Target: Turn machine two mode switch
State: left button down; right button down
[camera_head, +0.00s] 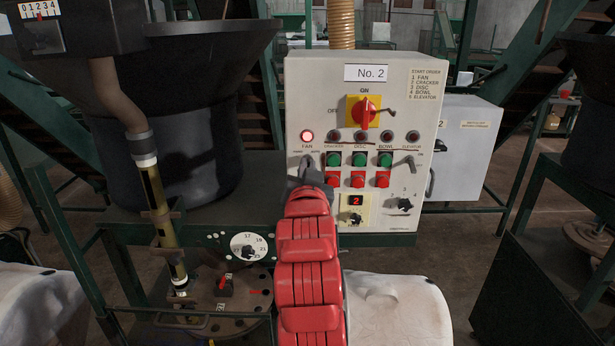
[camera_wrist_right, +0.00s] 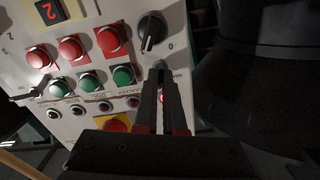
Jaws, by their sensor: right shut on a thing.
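The machine two panel (camera_head: 346,80) is a pale box labelled No. 2. Its mode switch (camera_head: 307,162), a grey lever, sits at the panel's left under the FAN lamp, with small labels at its top that look like HAND and AUTO. My right gripper (camera_head: 308,176) reaches up to it from below and covers its lower part. In the right wrist view my right gripper (camera_wrist_right: 161,82) has its dark fingers closed together at the mode switch (camera_wrist_right: 159,67); the exact contact is partly hidden. My left gripper is in neither view.
Beside the gripper, the right wrist view shows a black rotary knob (camera_wrist_right: 152,30), red buttons (camera_wrist_right: 108,40) and green buttons (camera_wrist_right: 123,76). A red and yellow main switch (camera_head: 364,112) is above. A dark bowl (camera_head: 190,110) stands close on the left.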

jog(key=shift+n+b, duration=1.05)
jog(key=shift+n, duration=3.45)
jog(key=c, duration=1)
grip_release()
jog(key=shift+a, duration=0.1)
jog(key=shift+s, duration=0.1)
